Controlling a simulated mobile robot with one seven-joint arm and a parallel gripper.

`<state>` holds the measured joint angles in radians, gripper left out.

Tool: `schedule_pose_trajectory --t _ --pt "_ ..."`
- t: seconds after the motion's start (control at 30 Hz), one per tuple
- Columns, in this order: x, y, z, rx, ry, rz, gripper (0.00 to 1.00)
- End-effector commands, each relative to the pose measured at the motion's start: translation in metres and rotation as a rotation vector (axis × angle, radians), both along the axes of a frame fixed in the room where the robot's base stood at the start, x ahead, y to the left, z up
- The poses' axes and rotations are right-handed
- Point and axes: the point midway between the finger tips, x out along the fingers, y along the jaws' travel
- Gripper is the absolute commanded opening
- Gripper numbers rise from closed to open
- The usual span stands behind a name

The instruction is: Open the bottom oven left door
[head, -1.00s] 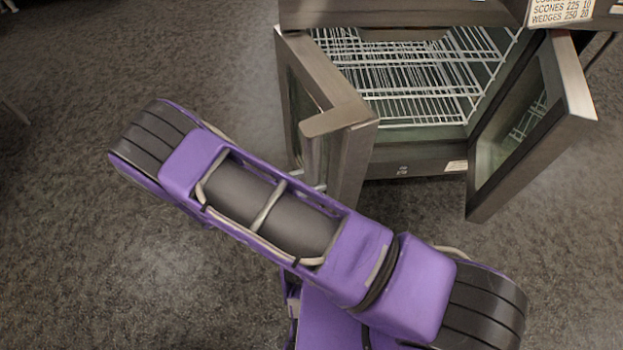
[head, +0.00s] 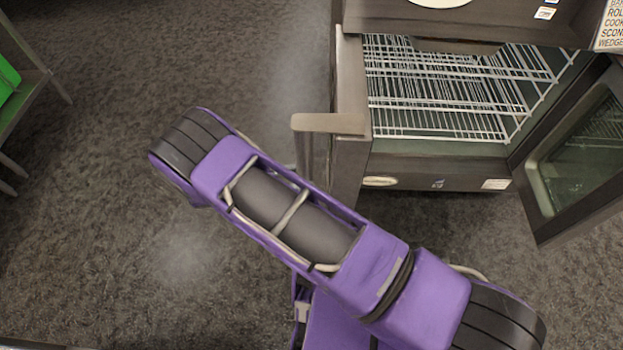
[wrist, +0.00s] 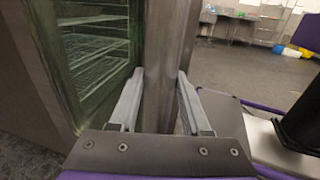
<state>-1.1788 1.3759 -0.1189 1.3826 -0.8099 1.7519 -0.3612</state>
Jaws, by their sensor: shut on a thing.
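The oven's left door (head: 350,105) stands open, seen nearly edge-on from above in the head view, pointing out from the oven front. Its grey handle (head: 328,123) is on the door's near outer end. In the wrist view my gripper (wrist: 160,92) has a finger on each side of the upright handle bar (wrist: 165,50) and is shut on it. The door's glass (wrist: 95,60) shows to the left of the fingers there, with wire racks visible through it. In the head view my purple arm hides the gripper and the lower part of the door.
The oven cavity holds wire racks (head: 440,95). The right door (head: 580,150) also stands open, with glass in it. A green object (head: 8,80) sits on a shelf at the far left. The carpeted floor (head: 200,60) left of the oven is clear.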

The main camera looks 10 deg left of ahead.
Motion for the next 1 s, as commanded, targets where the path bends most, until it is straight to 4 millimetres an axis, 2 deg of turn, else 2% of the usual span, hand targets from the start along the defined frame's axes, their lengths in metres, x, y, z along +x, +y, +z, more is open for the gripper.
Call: schedule_pose_trajectory --t 0.03,0.1,0.37,0.77,0.8,0.93,1.0 --pt "0.009 0.002 0.001 0.003 -0.013 -0.007 0.00" --pt "0.011 0.006 0.001 0.003 -0.013 -0.023 0.00" --pt "0.013 0.014 0.001 0.001 -0.011 -0.055 0.00" --pt "0.013 0.015 0.001 0.000 -0.012 -0.059 0.00" --pt "0.013 0.015 0.001 0.000 -0.012 -0.059 0.53" --pt "0.012 0.015 0.001 0.000 -0.010 -0.059 0.76" --pt "0.011 0.016 0.001 -0.001 -0.009 -0.059 0.77"
